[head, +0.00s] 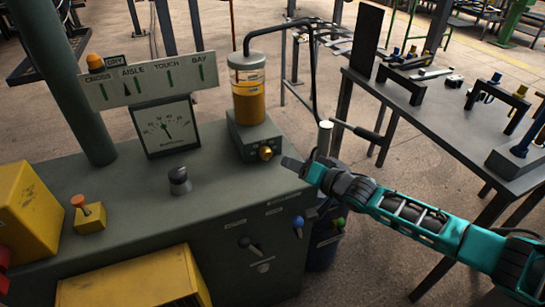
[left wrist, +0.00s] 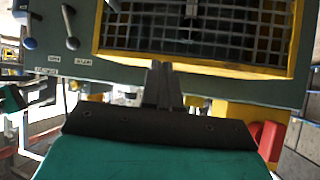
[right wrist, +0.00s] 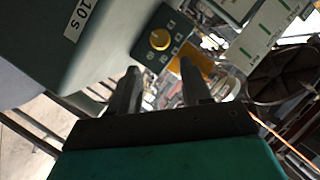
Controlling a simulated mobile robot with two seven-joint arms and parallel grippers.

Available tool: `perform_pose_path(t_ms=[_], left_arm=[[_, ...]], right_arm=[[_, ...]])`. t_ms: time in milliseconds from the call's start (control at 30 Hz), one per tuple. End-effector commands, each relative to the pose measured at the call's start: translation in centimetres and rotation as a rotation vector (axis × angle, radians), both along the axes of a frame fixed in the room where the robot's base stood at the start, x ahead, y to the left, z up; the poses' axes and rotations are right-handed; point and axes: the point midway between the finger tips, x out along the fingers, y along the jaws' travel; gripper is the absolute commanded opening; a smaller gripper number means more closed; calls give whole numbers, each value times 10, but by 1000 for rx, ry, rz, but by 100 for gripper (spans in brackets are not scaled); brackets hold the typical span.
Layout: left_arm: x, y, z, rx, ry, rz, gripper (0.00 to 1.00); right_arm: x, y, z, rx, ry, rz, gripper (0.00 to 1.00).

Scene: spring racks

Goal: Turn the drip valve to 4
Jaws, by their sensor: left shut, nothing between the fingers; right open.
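The drip valve appears to be the round brass knob (head: 266,153) on the front of the dark green box (head: 251,130) under the amber oil reservoir (head: 248,95). In the right wrist view the knob (right wrist: 159,39) lies beyond the fingertips, roughly in line with the gap between them, with small marks around it too small to read. My right gripper (head: 301,167) is open and empty, just right of the knob and apart from it; it also shows in the right wrist view (right wrist: 158,80). My left gripper (left wrist: 161,85) is shut and empty, in front of the cabinet's yellow-framed grille.
The cabinet top holds a gauge (head: 167,127), a black knob (head: 179,180) and an orange-topped button (head: 83,206). Levers (head: 298,222) sit on its front. A thin upright post (head: 324,138) stands close behind my right gripper. A workbench (head: 440,120) with parts stands at the right.

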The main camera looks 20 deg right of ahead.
Motion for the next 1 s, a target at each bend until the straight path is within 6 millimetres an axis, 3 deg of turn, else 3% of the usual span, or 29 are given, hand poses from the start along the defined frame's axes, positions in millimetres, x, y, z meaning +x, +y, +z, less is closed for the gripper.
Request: perform_pose_path(t_ms=[500,700,1000], left_arm=[[-3,-1,-21,-1,6,-1,0],[-3,-1,-25,-1,6,0,0],[-3,0,-25,-1,6,0,0]], right_arm=[[75,29,-23,0,-2,1,48],[88,34,-27,-1,-1,1,48],[90,35,-27,0,-1,1,48]])
